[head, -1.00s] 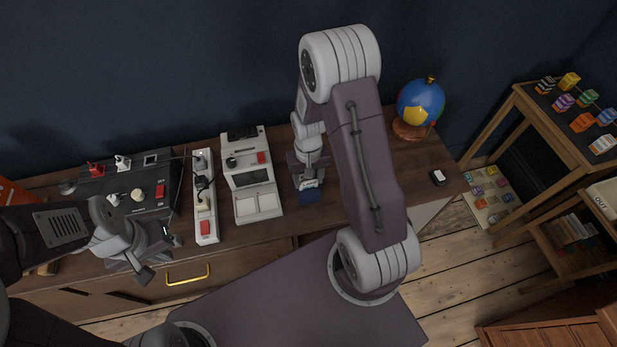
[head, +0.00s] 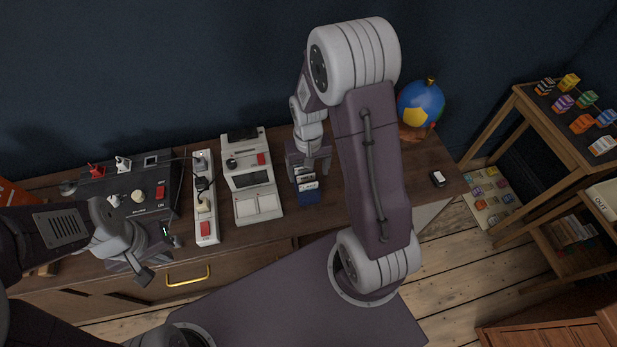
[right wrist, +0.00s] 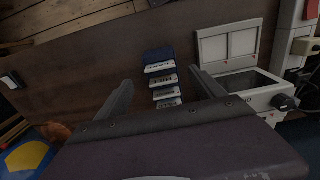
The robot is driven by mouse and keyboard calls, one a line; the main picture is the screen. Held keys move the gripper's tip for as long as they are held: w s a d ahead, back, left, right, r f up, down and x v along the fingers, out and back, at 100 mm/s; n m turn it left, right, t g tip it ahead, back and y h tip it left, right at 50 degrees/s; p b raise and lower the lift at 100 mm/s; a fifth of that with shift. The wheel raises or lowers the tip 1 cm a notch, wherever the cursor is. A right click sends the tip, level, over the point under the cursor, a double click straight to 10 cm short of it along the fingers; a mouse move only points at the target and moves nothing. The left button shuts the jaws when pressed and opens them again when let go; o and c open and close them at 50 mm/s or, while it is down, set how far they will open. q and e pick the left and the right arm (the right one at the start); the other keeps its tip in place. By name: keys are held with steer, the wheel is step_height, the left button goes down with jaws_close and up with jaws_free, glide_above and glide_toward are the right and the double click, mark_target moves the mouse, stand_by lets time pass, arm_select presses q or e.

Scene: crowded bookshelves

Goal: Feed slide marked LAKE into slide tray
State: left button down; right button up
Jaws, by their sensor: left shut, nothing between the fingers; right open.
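Several small white slides with dark markings (head: 305,178) stand in a row behind a dark blue piece (head: 309,194) on the desk. The right wrist view shows the slides (right wrist: 163,80) and the blue piece (right wrist: 158,54) too. The lettering is too small to read, so I cannot tell which is LAKE. My right gripper (head: 307,164) is open above the row, with its fingers on either side of it in the wrist view; it holds nothing. A white device (head: 250,178) with pale panels stands left of the row. My left gripper (head: 146,274) is shut and empty by the desk's front.
A white power strip (head: 206,215) and a black switch panel (head: 130,188) lie left of the device. A blue globe (head: 420,102) stands at the back right. A small black-and-white object (head: 438,178) lies on clear desktop at right.

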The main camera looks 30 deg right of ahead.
mark_target(309, 184)
steer(key=shift+r, duration=1.7)
